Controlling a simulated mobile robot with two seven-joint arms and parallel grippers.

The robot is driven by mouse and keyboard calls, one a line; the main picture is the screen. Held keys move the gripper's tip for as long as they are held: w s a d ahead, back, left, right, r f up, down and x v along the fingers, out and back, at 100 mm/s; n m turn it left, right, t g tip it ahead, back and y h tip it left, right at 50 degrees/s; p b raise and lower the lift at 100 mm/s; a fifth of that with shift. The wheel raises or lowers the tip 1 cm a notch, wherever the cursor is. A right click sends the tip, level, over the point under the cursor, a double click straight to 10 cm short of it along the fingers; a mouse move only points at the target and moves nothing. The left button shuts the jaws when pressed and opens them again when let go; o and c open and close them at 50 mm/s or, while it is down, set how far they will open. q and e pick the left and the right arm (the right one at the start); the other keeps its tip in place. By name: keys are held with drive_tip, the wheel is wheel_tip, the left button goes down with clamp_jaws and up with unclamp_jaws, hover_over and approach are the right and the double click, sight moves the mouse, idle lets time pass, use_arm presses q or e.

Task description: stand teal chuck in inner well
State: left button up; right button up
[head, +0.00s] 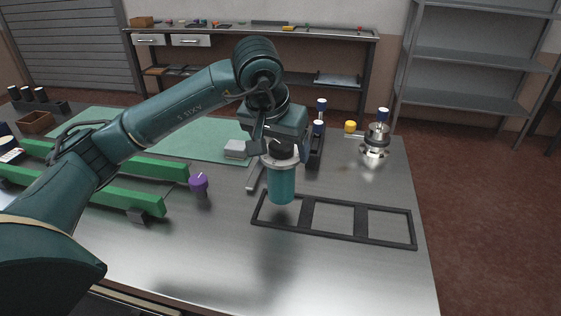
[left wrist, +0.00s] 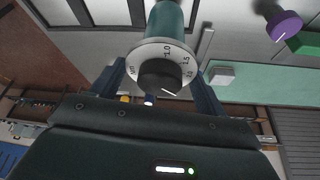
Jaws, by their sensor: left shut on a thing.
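The teal chuck (head: 281,186) hangs upright from my left gripper (head: 281,153), teal body down and pale collar on top. In the left wrist view, my left gripper (left wrist: 160,78) is shut on the chuck's dark knob, above the white numbered ring; the teal body (left wrist: 166,16) shows beyond. A black rectangular frame (head: 334,233) with three wells lies on the table. In the head view, the chuck's lower end overlaps the rear of the frame's left well; its height above the table is hard to judge. My right gripper is out of view.
A purple-topped knob (head: 199,182) and green rails (head: 118,190) stand left. A grey block (head: 236,149) lies on the green mat (head: 200,140). A dark rack (head: 316,150) stands behind the chuck, with a metal fixture (head: 375,143) farther right. The front table is clear.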

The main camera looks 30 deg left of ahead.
sight(281, 161)
use_arm(q)
drive_tip(key=shift+f, duration=1.6)
drive_tip(key=shift+f, duration=0.1)
drive_tip(key=shift+f, duration=0.15)
drive_tip(key=o, duration=2)
drive_tip(key=shift+o, duration=0.2)
